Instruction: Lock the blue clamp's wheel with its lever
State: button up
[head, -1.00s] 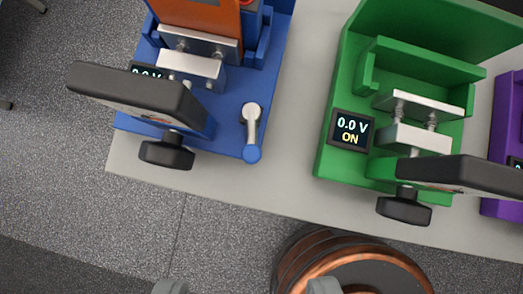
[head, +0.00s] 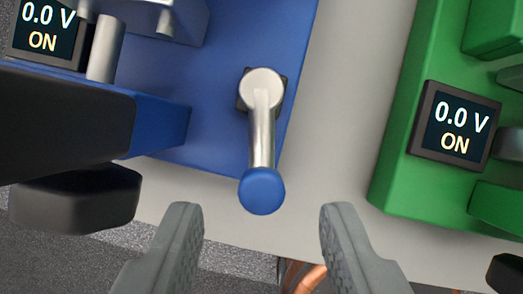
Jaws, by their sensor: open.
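The lever (head: 262,130) is a silver rod on a round pivot with a blue knob (head: 262,191) at its near end. It stands on the blue clamp's base (head: 218,60), near its right edge, and points toward the front edge of the table. The clamp's black wheel (head: 78,198) is at the left, partly hidden under a dark block (head: 60,120). My gripper (head: 262,218) is open and empty. Its two grey fingers are at the bottom, to the left and right of the knob and a little nearer the camera's lower edge. I see no contact.
A green clamp (head: 405,150) with a "0.0 V ON" display (head: 454,123) stands to the right. A similar display (head: 46,30) is on the blue clamp. Bare grey table (head: 345,90) lies between them. A copper-coloured object (head: 303,275) shows below the table edge.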

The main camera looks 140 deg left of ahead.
jog(key=shift+x, duration=1.3)
grip_shut()
jog(key=shift+w+a+m+h, duration=0.25)
jog(key=shift+m+h, duration=0.05)
jog(key=shift+m, duration=0.5)
grip_release()
jog(key=v, duration=1.7)
jog(key=shift+w+r, duration=0.15)
jog(key=shift+r, duration=0.15)
